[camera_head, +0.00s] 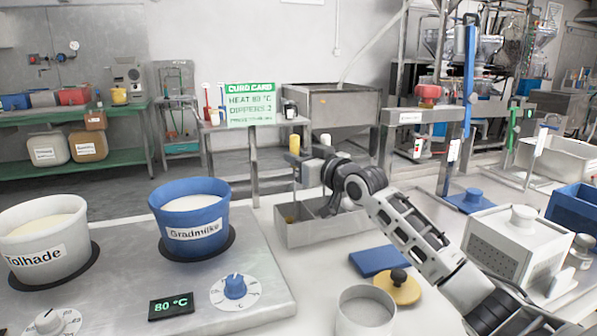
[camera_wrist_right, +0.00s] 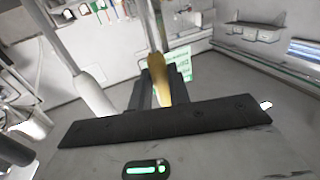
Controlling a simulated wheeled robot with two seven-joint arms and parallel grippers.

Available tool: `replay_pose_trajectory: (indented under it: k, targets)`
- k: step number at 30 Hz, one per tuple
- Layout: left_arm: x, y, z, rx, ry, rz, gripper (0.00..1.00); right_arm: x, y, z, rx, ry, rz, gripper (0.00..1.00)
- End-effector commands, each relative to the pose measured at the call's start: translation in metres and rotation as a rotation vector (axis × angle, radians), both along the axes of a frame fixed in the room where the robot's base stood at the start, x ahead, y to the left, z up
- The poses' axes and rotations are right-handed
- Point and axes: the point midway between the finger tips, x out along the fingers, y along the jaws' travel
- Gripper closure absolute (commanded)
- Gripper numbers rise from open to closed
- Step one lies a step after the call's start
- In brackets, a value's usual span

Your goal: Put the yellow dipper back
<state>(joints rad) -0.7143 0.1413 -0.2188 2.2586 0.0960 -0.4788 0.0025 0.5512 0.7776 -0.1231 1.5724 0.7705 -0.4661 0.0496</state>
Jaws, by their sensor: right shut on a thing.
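The yellow dipper (camera_head: 294,145) has its handle upright over the metal trough (camera_head: 345,232), and its lower end drops into or behind the trough's left part. My right gripper (camera_head: 316,153) reaches in from the right and is shut on the yellow handle, which shows between the fingers in the right wrist view (camera_wrist_right: 159,80). A white-handled dipper (camera_head: 326,140) stands just right of the yellow one; its handle is left of the fingers in the wrist view (camera_wrist_right: 95,93). The dipper's bowl cannot be made out. My left gripper is not in view.
A blue Gradmilke pot (camera_head: 192,245) and a white Tolhade pot (camera_head: 45,262) stand on the hot plate at left. A green card (camera_head: 250,105) stands behind.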

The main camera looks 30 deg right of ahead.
Motion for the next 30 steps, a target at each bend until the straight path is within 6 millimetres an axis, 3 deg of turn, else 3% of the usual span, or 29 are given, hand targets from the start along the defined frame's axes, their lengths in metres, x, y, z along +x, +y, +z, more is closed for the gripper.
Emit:
replay_pose_trajectory:
  k: [4, 15, 16, 18, 30]
  targets:
    - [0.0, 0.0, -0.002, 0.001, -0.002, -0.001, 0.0, 0.0, 0.0, -0.023, 0.002, 0.001, 0.001, 1.0]
    - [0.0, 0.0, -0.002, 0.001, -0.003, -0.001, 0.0, 0.0, 0.0, -0.027, 0.0, 0.0, 0.0, 1.0]
    - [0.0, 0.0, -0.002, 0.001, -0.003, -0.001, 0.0, 0.0, 0.0, -0.027, 0.0, 0.001, 0.0, 0.73]
    - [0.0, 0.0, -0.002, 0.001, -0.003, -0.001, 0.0, 0.0, 0.0, -0.026, 0.0, 0.001, 0.0, 0.6]
    - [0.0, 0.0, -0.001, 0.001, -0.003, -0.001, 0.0, -0.006, -0.001, -0.025, 0.0, 0.003, 0.0, 0.6]
